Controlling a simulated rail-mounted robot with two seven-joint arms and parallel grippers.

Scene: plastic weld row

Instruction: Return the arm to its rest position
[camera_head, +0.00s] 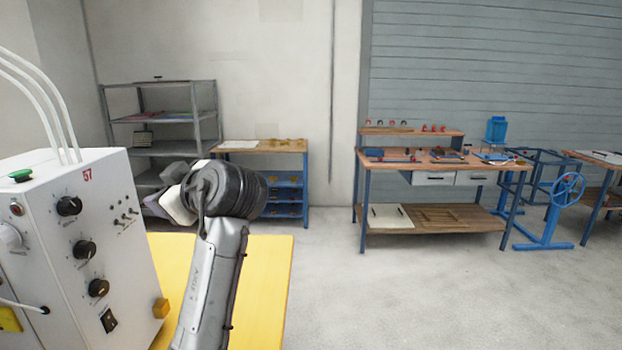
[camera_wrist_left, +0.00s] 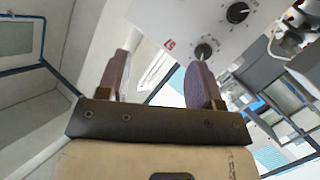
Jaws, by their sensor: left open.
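My left arm (camera_head: 212,285) rises from the bottom of the head view, with its dark elbow-like joint bent toward the left. Its gripper cannot be made out clearly there behind the joint. In the left wrist view my left gripper (camera_wrist_left: 158,64) has its two purplish fingers spread apart, with nothing held between them. A white control box (camera_head: 100,225) with black knobs stands at the left of the head view; its panel (camera_wrist_left: 195,22) also shows beyond the fingers in the wrist view. My right gripper is not in view.
A yellow tabletop (camera_head: 264,280) lies behind my arm. White hoses (camera_head: 48,105) rise from the control box. A grey shelf (camera_head: 160,117) and workbenches, one a wooden bench (camera_head: 430,162) with tools, stand at the back. The floor (camera_head: 410,290) at the right is clear.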

